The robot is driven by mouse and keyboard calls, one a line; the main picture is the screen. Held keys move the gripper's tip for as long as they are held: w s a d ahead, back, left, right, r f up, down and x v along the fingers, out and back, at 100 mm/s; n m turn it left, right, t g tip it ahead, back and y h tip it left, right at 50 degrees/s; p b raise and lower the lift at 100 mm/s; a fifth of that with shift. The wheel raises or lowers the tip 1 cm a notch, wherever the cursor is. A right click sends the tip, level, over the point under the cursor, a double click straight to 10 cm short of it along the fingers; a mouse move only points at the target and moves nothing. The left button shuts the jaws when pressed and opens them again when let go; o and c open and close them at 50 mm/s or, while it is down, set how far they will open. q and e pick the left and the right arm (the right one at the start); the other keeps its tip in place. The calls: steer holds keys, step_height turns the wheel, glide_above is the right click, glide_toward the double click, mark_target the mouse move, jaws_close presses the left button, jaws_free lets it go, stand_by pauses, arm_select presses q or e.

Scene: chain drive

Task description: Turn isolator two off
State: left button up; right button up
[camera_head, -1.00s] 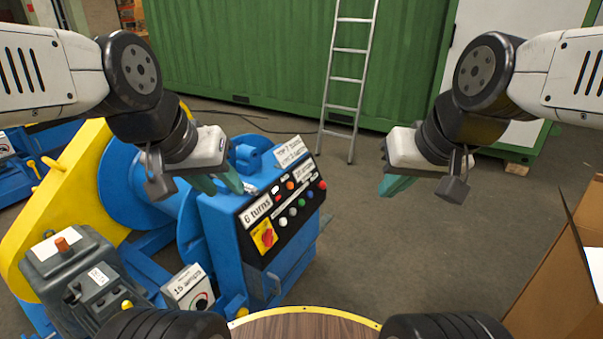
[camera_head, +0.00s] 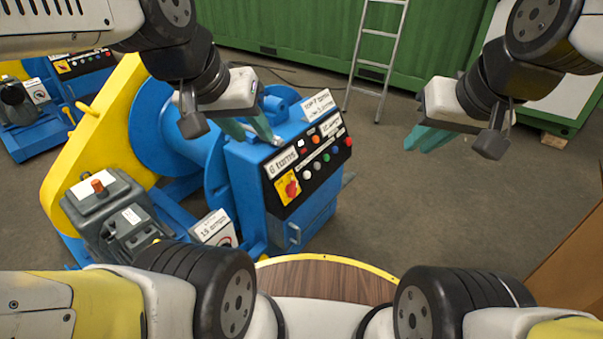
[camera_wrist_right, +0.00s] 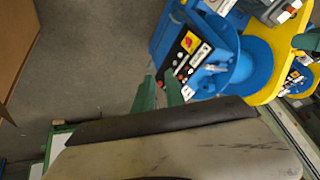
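A red rotary switch on a yellow plate (camera_head: 288,188) is at the lower left of the black panel on the blue machine's control box (camera_head: 250,170). A similar red-and-yellow switch (camera_head: 63,67) shows small on another blue machine at the far left. I cannot read a number on either switch. My left gripper (camera_head: 249,130) is open and empty, seen in front of the control box's top edge. My right gripper (camera_head: 430,139) is open and empty over bare floor, right of the box. The right wrist view shows its green fingers (camera_wrist_right: 160,92) apart, with the yellow switch plate (camera_wrist_right: 190,42) beyond them.
Coloured buttons (camera_head: 324,156) line the panel, with white signs around it. A grey motor unit (camera_head: 110,205) and yellow guard (camera_head: 95,130) stand left of the box. A ladder (camera_head: 378,55) leans on the green container (camera_head: 310,30). A brown carton (camera_head: 572,265) is at right. Floor between is open.

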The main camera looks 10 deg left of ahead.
steer(key=o, duration=0.4)
steer(key=shift+t, duration=0.5)
steer(key=w, duration=0.8)
steer(key=shift+w+f, duration=0.3)
steer(key=shift+f, duration=0.05)
steer(key=shift+c, duration=0.2)
steer(key=w+a+f+t+y, duration=0.1)
steer(key=w+a+f, duration=0.3)
steer(key=w, duration=0.5)
steer(key=w+a+f+n+t, duration=0.1)
steer(key=w+f+t, duration=0.1)
steer(key=w+f, duration=0.5)
steer(key=w+a+f+t+y, duration=0.1)
steer(key=w+a+f, duration=0.25)
steer(key=w, duration=0.65)
steer(key=m+t+y, duration=0.2)
steer(key=t+y, duration=0.1)
steer(key=y, duration=0.3)
glide_toward(296, 189)
steer(key=x, duration=0.9)
steer(key=shift+a, duration=0.1)
